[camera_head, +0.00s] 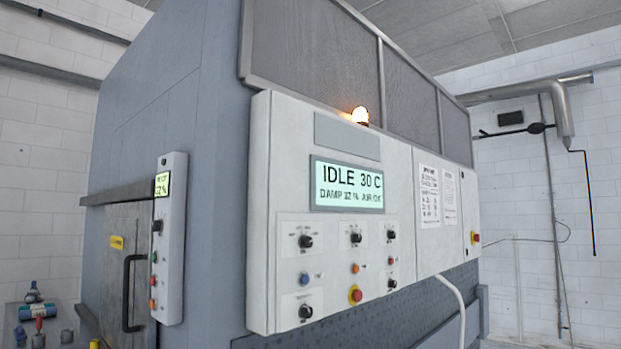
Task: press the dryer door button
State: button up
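The large grey machine (215,150) fills the middle, with a white control panel (262,230) on its right face. The panel's display (346,186) reads "IDLE 30 C" with a smaller damp and air line under it. A narrow side panel (172,240) beside the door (115,260) has a small display, a knob, and green and red-orange buttons. I cannot read which button is the door button. My gripper is not in view.
A black door handle (127,293) sticks out left of the side panel. An amber lamp (360,115) glows atop the main panel. A white hose (458,300) hangs below it. Bottles and tools (36,312) stand at lower left. A pipe (530,90) runs along the right wall.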

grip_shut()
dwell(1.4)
